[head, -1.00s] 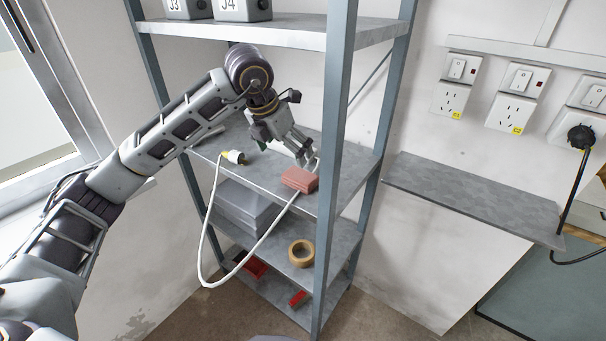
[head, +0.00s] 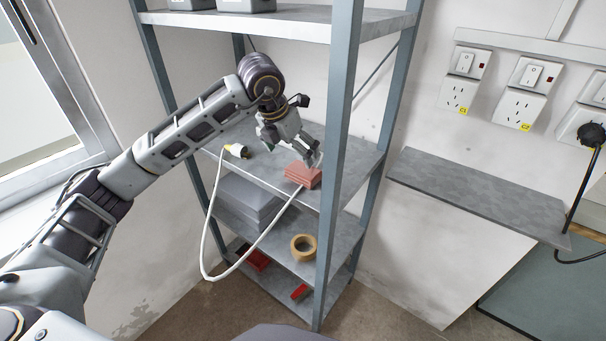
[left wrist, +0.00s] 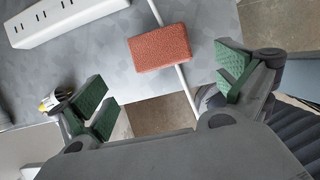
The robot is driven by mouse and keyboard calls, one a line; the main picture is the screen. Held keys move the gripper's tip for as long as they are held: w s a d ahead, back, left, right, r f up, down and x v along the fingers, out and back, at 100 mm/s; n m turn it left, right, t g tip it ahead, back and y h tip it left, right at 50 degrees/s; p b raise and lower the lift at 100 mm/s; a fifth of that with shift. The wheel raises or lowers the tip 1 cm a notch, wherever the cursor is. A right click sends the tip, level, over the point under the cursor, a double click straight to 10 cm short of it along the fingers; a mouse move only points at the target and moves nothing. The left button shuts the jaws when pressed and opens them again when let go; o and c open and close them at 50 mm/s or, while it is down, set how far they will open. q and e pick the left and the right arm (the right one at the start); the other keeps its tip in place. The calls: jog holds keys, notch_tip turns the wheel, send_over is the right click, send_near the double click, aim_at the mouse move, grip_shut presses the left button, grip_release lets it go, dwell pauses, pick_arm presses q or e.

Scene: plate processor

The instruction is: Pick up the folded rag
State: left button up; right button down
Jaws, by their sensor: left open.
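The folded rag (head: 302,174) is a reddish-brown folded block on the middle shelf (head: 262,166), close to the shelf's front right post. A white cable runs beneath or behind it. My left gripper (head: 313,154) is just above and behind the rag, pointing down toward the shelf. In the left wrist view the rag (left wrist: 160,47) lies beyond the green-padded fingers, roughly between them but farther out. The left gripper (left wrist: 165,88) is open and empty. My right gripper is not in view.
A white cable with a plug (head: 236,151) loops over the shelf's front edge. A white power strip (left wrist: 65,22) lies near the rag. A tape roll (head: 303,247) and grey boxes (head: 243,203) sit on the shelf below. The shelf post (head: 340,150) stands close right of the gripper.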

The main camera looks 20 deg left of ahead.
aim_at(303, 170)
pick_arm(q)
jog(key=x, duration=0.4)
jog(key=shift+w+f, duration=0.15)
jog(key=shift+f, duration=0.15)
jog(key=shift+d+f, duration=0.1)
jog(key=shift+f, duration=0.05)
jog(key=shift+w+f, duration=0.1)
jog(key=shift+w, duration=0.05)
jog(key=p+x, duration=0.1)
jog(key=x, duration=0.2)
jog(key=shift+w+f, duration=0.1)
jog(key=shift+w, duration=0.1)
jog(key=shift+x, duration=0.8)
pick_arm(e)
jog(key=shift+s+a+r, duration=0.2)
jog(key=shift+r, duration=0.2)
pick_arm(q)
jog(key=c, duration=0.8)
